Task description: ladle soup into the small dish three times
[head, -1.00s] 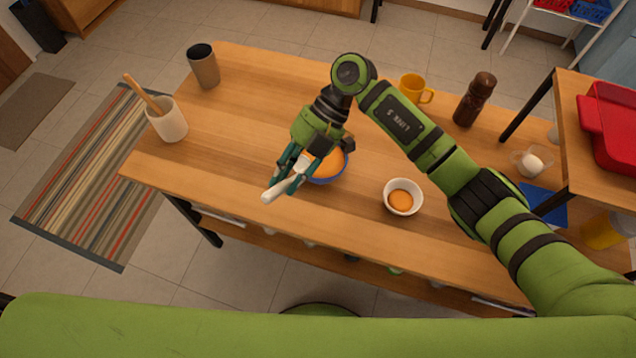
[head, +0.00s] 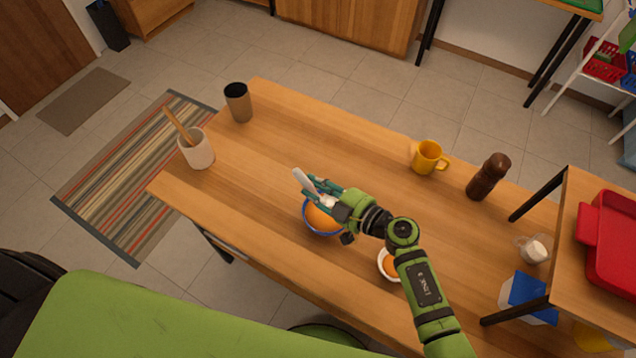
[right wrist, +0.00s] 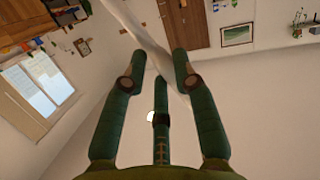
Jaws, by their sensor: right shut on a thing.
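My right gripper (head: 324,191) is shut on a white ladle (head: 303,180). Its pale shaft also shows between the fingers in the right wrist view (right wrist: 148,42). The gripper is over the far side of a blue bowl of orange soup (head: 322,219), which it partly covers. I cannot tell whether the ladle holds soup; its scoop is not clearly seen. The small white dish (head: 381,267) with some orange soup stands to the right and nearer, partly hidden by my right arm. My left gripper is not in view.
A white crock with a wooden utensil (head: 197,152) and a grey-brown cup (head: 238,103) stand at the left. A yellow mug (head: 427,158) and a brown pepper mill (head: 487,177) stand at the back right. A raised shelf with a red tray (head: 607,245) is at the right.

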